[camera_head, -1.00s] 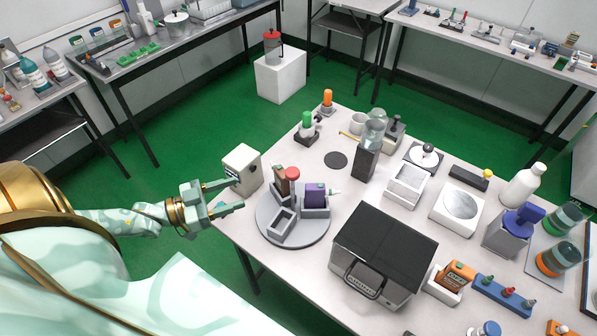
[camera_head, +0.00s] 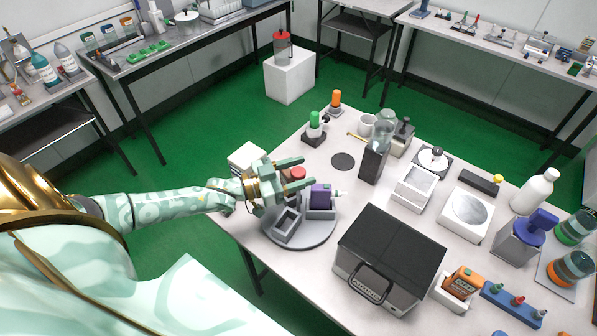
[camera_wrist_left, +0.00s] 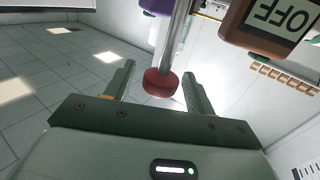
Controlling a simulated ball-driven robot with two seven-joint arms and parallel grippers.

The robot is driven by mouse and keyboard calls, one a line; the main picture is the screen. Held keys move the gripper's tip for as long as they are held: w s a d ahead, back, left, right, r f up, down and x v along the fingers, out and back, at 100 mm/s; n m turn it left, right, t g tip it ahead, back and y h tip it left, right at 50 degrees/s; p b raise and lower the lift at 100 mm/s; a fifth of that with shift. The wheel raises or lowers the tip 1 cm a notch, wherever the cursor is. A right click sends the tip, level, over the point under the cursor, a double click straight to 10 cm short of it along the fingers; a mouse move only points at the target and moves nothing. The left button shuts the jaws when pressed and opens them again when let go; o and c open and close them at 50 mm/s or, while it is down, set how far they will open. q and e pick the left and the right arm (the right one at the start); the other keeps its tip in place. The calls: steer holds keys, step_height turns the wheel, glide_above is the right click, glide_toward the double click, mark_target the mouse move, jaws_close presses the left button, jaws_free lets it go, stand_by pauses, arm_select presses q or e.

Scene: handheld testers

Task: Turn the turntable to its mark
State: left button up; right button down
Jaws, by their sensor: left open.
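The turntable (camera_head: 318,234) is a round grey disc near the left edge of the white table. It carries grey holders, one empty at the front and one with a purple item (camera_head: 321,196). A red knob (camera_head: 298,173) rises over the disc; in the left wrist view the red knob (camera_wrist_left: 160,83) sits on a metal rod. My left gripper (camera_head: 303,173) is open, with the knob between its fingers and gaps visible on both sides. A brown block labelled OFF (camera_wrist_left: 268,25) also shows there. I cannot make out the mark. My right gripper is out of view.
A black-topped box (camera_head: 392,247) with a handle stands right of the turntable. A white block (camera_head: 246,155) is behind my left wrist. A black disc (camera_head: 343,162) lies flat behind the turntable. Bottles and testers crowd the right side.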

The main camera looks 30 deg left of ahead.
arm_select(q)
jaws_close()
